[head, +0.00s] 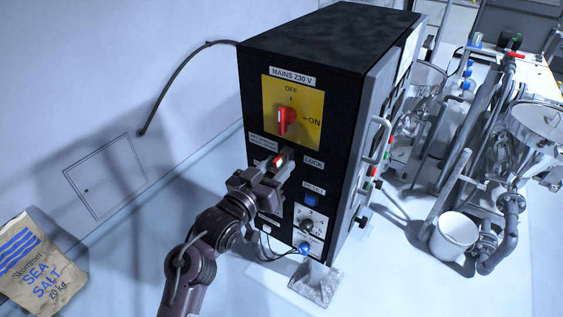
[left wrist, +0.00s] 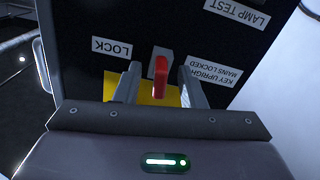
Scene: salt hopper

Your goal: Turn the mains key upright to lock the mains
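The red mains key (head: 277,161) sits on the black cabinet front beside the LOCK label (head: 313,161). My left gripper (head: 274,172) is at the panel with its fingers on either side of the key. In the left wrist view, which shows the panel upside down, the red key (left wrist: 160,77) stands between the two grey fingers, with a visible gap on each side. A yellow patch shows behind it. A label there reads KEY UPRIGHT MAINS LOCKED (left wrist: 215,75). The key's exact turn is hard to tell. My right gripper is not in view.
The big red mains switch (head: 285,121) on its yellow plate is above, its handle roughly vertical. Below are a blue button (head: 312,199) and a black dial (head: 308,226). A salt sack (head: 40,268) lies at left; a white bucket (head: 455,236) and pipework stand at right.

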